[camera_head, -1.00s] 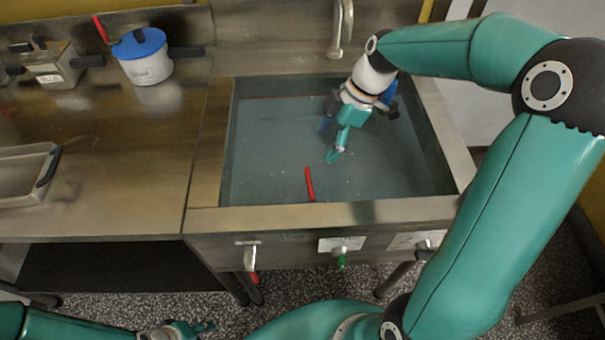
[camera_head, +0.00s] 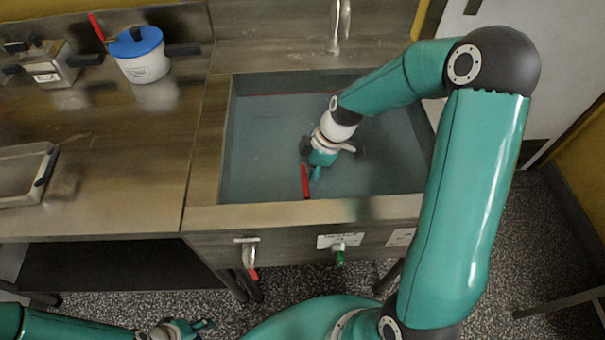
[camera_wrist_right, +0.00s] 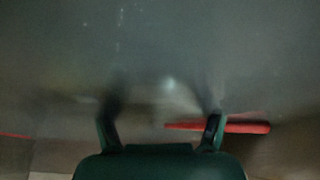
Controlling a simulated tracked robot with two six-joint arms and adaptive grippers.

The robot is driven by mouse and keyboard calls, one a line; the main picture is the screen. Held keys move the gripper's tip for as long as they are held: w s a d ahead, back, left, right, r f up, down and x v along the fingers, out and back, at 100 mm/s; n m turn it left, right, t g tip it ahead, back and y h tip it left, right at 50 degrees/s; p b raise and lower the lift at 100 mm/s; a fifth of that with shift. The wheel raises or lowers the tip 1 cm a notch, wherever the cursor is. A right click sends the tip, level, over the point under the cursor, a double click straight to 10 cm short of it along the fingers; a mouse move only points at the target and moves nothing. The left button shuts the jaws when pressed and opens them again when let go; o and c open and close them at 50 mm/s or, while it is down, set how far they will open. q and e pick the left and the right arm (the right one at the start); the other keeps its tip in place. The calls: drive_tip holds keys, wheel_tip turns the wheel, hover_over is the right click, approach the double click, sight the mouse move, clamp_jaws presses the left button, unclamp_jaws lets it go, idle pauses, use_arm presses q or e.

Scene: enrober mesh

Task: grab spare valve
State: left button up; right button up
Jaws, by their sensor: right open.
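A red bar (camera_head: 306,182), which may be the spare valve's handle, lies in the sink (camera_head: 205,150) near its front wall. No other part of a valve shows clearly there. My right gripper (camera_head: 315,173) is down in the sink, just right of the bar.
A faucet (camera_head: 341,22) stands behind the sink. Taps with green (camera_head: 340,257) and red (camera_head: 253,274) ends are on the sink's front. A blue-lidded pot (camera_head: 145,68), a metal box (camera_head: 52,68) and a tray (camera_head: 20,190) stand on the left counter.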

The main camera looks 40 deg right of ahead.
drive_tip(key=shift+f, duration=0.1)
drive_tip(key=shift+c, duration=0.2)
clamp_jaws()
idle(0.4)
